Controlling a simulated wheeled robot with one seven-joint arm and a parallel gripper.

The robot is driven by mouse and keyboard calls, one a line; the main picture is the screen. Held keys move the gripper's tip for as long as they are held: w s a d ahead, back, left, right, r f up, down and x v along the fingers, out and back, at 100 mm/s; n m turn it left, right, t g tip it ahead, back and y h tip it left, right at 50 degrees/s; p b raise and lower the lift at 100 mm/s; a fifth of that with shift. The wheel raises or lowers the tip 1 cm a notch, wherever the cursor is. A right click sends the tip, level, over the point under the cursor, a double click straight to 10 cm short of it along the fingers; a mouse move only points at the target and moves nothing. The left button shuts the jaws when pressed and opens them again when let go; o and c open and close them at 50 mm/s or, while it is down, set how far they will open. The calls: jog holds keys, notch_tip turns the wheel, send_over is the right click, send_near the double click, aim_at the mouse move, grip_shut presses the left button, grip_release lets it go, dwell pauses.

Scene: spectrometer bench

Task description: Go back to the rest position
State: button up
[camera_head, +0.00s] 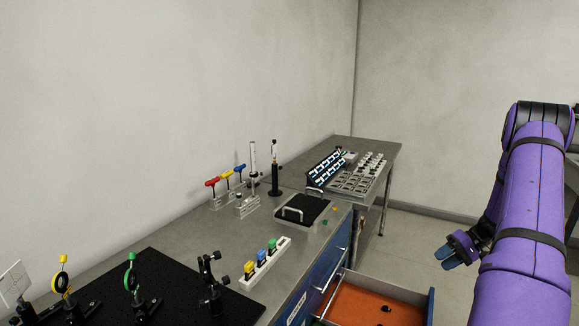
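My purple arm hangs at the right of the head view, with my gripper (449,259) at its far left side, pointing down and left. The gripper is over the floor, right of the bench (205,235) and above and to the right of the open drawer (432,305). It touches nothing that I can see. Its blue-grey fingers are small and partly turned away, so I cannot tell whether they are apart. No held object shows.
The drawer stands pulled out, with an orange bottom and a small dark item (386,308). The bench holds a black optics board (170,275), coloured-handled tools (226,177), a white block with coloured pieces (265,263), a black-topped tray (302,210) and a slotted rack (345,183). Floor is clear beyond the gripper.

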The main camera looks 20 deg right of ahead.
jog(key=w+a+r+n+g+h, duration=0.2)
jog(key=a+r+h, duration=0.1)
jog(key=a+r, duration=1)
jog(key=w+a+r+n+g+h, duration=0.1)
jog(key=w+a+r+h, duration=0.15)
jog(key=a+r, duration=0.95)
jog(key=s+a+r+n+t+h, duration=0.1)
jog(key=s+a+r+n+h, duration=0.15)
jog(key=s+a+r, duration=0.7)
jog(key=s+a+r+t+h, duration=0.2)
jog(key=s+a+r+t, duration=0.1)
jog(key=s+a, duration=0.5)
jog(key=shift+s+a+t, duration=0.25)
jog(key=shift+s+t, duration=0.15)
jog(key=shift+s, duration=0.7)
